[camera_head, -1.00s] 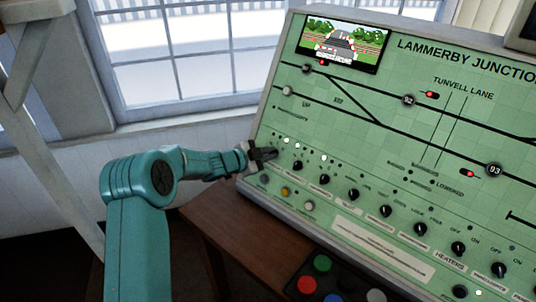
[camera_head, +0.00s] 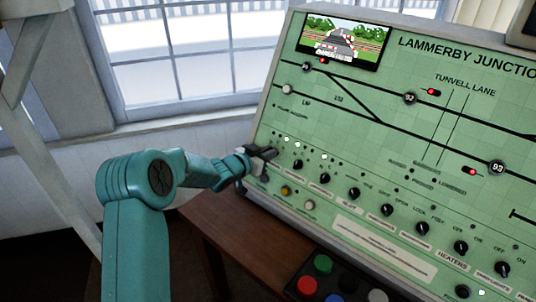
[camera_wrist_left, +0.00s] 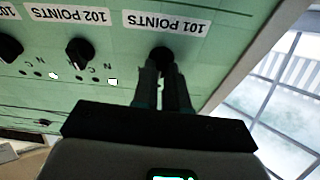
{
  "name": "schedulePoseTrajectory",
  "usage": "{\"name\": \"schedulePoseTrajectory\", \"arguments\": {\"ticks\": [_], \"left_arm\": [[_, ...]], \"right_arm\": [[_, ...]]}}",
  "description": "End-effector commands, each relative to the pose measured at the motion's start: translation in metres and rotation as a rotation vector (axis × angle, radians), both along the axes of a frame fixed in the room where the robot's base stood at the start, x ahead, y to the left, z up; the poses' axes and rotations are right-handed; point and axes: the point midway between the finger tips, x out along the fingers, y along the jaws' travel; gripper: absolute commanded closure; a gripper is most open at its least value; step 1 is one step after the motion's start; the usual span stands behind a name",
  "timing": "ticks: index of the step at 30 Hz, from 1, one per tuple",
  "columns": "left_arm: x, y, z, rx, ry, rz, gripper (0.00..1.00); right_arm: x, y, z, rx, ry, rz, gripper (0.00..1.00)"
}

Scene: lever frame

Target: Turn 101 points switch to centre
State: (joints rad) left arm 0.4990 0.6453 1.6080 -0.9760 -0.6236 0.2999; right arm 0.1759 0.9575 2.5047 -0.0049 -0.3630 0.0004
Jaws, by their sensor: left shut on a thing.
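The 101 points switch (camera_wrist_left: 161,57) is a dark round knob under the "101 POINTS" label (camera_wrist_left: 166,22), seen upside down in the left wrist view. My left gripper (camera_wrist_left: 166,82) is shut on this knob, with its two dark fingers along either side. The fingers hide most of the knob, so I cannot tell its pointer direction. In the head view, my left gripper (camera_head: 268,153) is at the lower left edge of the green panel (camera_head: 330,180), and the switch is hidden behind it. My right gripper is not in view.
The 102 points knob (camera_wrist_left: 80,53) is beside the gripper, with small lamps near it. More knobs (camera_head: 354,194) run along the panel. Yellow (camera_head: 286,190) and white (camera_head: 309,205) buttons lie just below. A brown table (camera_head: 235,240) and window (camera_head: 180,60) flank the panel.

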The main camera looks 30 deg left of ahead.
Motion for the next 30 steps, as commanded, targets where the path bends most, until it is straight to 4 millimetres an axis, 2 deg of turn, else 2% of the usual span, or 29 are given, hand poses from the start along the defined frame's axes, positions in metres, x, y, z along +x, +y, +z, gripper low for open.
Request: {"name": "schedulePoseTrajectory", "arguments": {"ticks": [21,22,24,30], "left_arm": [[-0.0009,0.0003,-0.0020,-0.066,0.012,0.036,1.00],[-0.0009,0.0003,-0.0020,-0.066,0.012,0.036,0.78],[-0.0008,0.0002,-0.0017,-0.066,0.011,0.036,0.62],[-0.0004,0.0001,-0.0009,-0.066,0.009,0.036,0.62]], "right_arm": [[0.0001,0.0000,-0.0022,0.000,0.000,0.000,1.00],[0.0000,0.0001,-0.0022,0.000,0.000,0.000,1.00],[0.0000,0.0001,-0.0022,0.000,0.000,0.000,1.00],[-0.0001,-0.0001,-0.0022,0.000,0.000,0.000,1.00]]}}
